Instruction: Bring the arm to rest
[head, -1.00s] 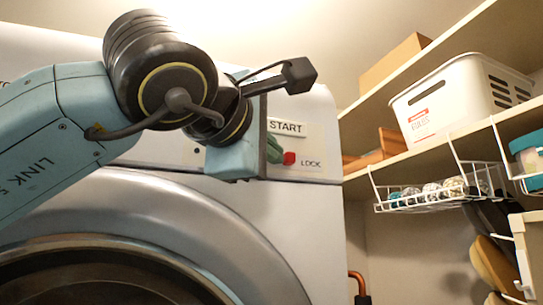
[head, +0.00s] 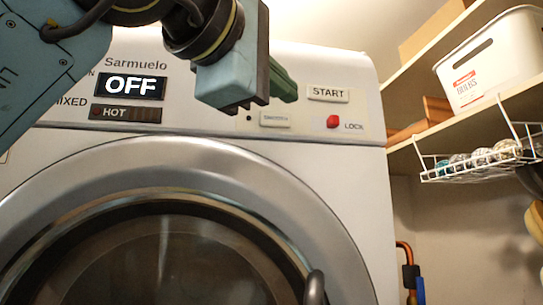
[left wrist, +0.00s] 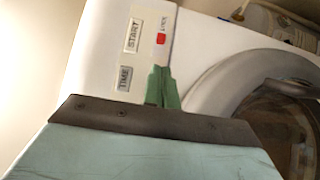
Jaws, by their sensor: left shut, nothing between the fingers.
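My left arm comes in from the upper left in the head view. Its left gripper (head: 284,84) has green fingers, which are shut and empty, in front of the washing machine's control panel. In the left wrist view the green fingers (left wrist: 162,88) are together, with the START button (left wrist: 133,35) and the red LOCK light (left wrist: 160,39) beyond them. In the head view, the START button (head: 328,93) and the red LOCK button (head: 333,121) are to the right of the fingers. The display (head: 130,86) reads OFF. My right gripper is not in view.
The washing machine's round door (head: 120,165) fills the lower left and looks closed. To the right, shelves hold a white bin (head: 500,75) and a wire basket (head: 440,173) with rolled items. An orange pipe (head: 406,253) stands beside the machine.

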